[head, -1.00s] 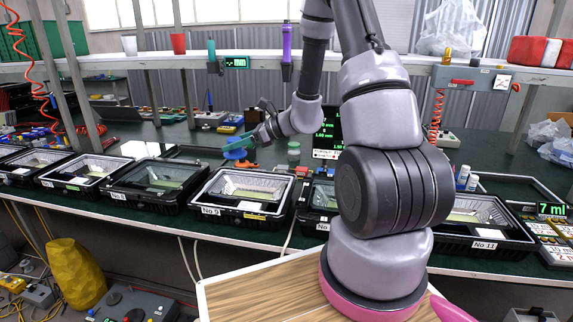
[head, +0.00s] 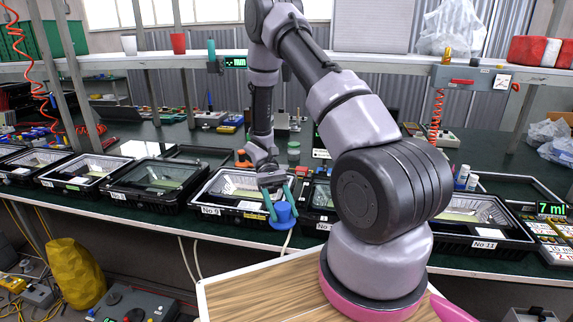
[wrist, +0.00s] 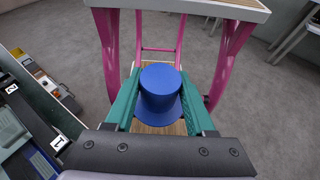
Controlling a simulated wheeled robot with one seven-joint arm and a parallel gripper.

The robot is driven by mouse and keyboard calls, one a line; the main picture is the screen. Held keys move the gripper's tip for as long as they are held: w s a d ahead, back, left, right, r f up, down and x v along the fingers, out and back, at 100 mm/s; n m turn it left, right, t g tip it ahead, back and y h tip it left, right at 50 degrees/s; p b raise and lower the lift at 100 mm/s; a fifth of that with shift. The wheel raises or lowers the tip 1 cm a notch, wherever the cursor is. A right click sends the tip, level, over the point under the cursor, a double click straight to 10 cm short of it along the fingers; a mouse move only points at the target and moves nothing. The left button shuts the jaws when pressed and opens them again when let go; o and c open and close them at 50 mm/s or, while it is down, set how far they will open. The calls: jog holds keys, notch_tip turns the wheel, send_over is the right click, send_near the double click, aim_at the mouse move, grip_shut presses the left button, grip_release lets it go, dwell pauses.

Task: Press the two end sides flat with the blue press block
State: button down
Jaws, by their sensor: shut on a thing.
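My gripper (head: 280,202) is shut on the blue press block (head: 283,216) in the head view. The block has a round knob and a wider flange below. In the wrist view the block (wrist: 160,92) sits between the two green fingers of my gripper (wrist: 158,100). I hold it at the front right of the No 9 housing (head: 236,209), by the bench's front edge. The housing is a black frame with a shiny reflector inside and a yellow strip on its front side. My arm and gripper hide its right part, so I cannot tell how its end sides lie.
More floodlight housings stand in a row, such as one to the left (head: 152,178) and No 11 (head: 484,226) to the right. An orange-topped item (head: 243,158) and a green jar (head: 294,150) stand behind. A shelf (head: 400,62) crosses above the bench.

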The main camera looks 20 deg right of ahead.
jog(key=w+d+n+t+h, duration=0.7)
jog(key=w+d+n+h, duration=0.2)
jog(key=d+n+h, duration=0.35)
jog(key=w+a+n+t, duration=0.1)
jog(key=w+n+t, duration=0.9)
jog(key=w, duration=0.6)
jog(key=shift+a+t, duration=0.15)
jog(key=shift+t, duration=0.65)
jog(key=shift+h, duration=0.25)
jog(key=shift+a+f, duration=0.1)
jog(key=shift+f, duration=2.8)
jog(key=shift+f, duration=0.95)
